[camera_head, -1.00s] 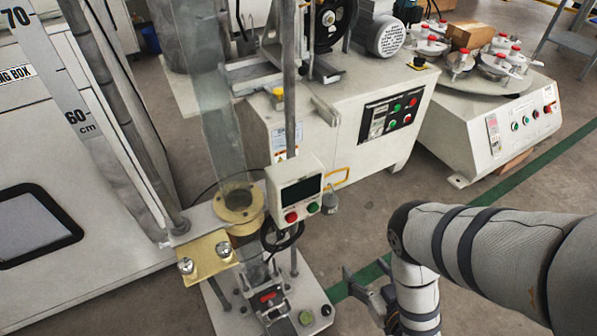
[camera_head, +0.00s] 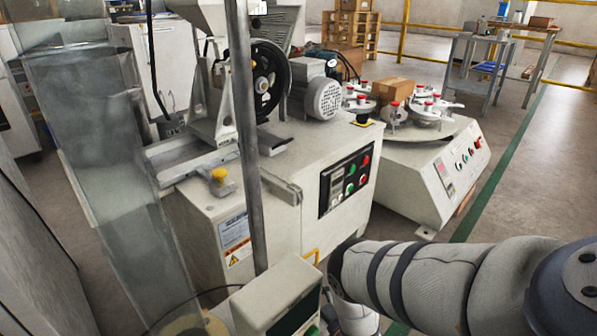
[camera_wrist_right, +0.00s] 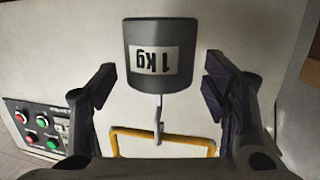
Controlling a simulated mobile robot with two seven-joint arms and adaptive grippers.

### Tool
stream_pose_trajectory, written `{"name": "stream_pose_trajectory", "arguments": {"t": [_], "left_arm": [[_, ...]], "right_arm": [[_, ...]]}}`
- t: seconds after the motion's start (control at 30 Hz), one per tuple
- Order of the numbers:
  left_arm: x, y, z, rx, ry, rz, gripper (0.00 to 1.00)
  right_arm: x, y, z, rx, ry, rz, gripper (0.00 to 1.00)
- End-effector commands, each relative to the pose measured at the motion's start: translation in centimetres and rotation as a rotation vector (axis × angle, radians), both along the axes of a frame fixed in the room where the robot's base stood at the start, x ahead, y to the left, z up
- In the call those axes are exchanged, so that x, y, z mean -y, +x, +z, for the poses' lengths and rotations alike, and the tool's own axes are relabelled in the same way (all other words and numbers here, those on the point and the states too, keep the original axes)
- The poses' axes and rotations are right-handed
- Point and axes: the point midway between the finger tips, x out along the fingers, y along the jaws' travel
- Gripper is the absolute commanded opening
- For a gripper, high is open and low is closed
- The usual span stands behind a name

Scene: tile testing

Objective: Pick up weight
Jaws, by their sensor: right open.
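The weight (camera_wrist_right: 160,50) is a dark grey cylinder with a white "1 kg" label, which reads upside down in the right wrist view. A thin metal hook (camera_wrist_right: 158,118) extends from its lower end in that picture. My right gripper (camera_wrist_right: 158,78) is open, with one dark finger on each side of the weight and a visible gap to it on both sides. In the head view my right arm (camera_head: 440,280) comes in from the right, but its gripper and the weight are not seen there. My left gripper is not in view.
A yellow handle bar (camera_wrist_right: 185,139) shows by the hook in the wrist view. A white control box (camera_head: 268,302), a metal post (camera_head: 243,140) and a clear tube (camera_head: 112,170) stand in front of a beige machine (camera_head: 285,205). A turntable machine (camera_head: 440,165) is further right.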

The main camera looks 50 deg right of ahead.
Motion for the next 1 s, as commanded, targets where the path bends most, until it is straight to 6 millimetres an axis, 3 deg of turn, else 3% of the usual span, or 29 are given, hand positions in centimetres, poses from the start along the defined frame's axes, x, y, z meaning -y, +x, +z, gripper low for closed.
{"name": "stream_pose_trajectory", "arguments": {"t": [0.27, 0.57, 1.0], "left_arm": [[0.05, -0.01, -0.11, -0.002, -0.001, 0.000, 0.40], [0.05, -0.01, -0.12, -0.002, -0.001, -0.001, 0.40], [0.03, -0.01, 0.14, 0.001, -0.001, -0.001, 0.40]], "right_arm": [[0.23, 0.62, -0.01, -0.001, -0.001, 0.000, 0.69], [0.20, 0.58, -0.02, -0.001, 0.000, 0.000, 0.01], [0.23, 0.86, 0.53, 0.005, -0.002, 0.000, 0.00]]}}
